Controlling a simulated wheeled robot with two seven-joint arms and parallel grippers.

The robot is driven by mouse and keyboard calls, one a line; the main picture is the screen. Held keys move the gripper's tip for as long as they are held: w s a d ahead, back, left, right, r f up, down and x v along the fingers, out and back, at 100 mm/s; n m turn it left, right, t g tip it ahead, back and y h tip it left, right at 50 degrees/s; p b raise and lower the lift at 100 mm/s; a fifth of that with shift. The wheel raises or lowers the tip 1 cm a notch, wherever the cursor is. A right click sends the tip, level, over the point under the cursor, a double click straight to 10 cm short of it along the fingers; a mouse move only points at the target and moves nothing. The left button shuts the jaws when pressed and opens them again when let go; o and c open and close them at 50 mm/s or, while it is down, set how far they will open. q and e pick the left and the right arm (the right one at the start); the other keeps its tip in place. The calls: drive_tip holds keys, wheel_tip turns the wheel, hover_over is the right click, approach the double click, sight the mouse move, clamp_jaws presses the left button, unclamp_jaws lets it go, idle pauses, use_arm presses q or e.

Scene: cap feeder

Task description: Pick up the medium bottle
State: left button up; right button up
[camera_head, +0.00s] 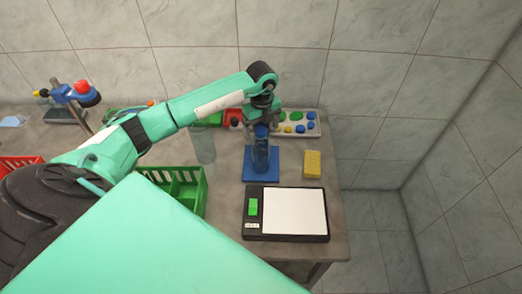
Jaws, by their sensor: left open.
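A blue bottle (261,157) stands upright on a blue square base (261,176) towards the back of the table. I take it to be the medium bottle, though its size is hard to judge from this view. My left gripper (262,121) is right over the bottle's top, pointing down, with its arm reaching in from the left. The gripper is open; the arm hides most of its fingers, and I cannot tell whether they touch the bottle. My right gripper is not in view.
A clear cylinder (203,145) stands left of the bottle. A yellow block (312,164) is to the right. A scale with a white plate (294,211) lies in front. A green crate (188,189) is at front left. A tray of coloured caps (309,133) lies behind.

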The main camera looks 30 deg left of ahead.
sight(261, 139)
use_arm(q)
drive_tip(key=shift+s+f+p, duration=0.1)
drive_tip(key=shift+f+p, duration=0.15)
drive_tip(key=shift+p, duration=0.05)
wheel_tip(261, 139, down, 4)
drive_tip(key=shift+s+p, duration=0.15)
drive_tip(key=shift+p, duration=0.95)
drive_tip(key=shift+f, duration=0.3)
clamp_jaws()
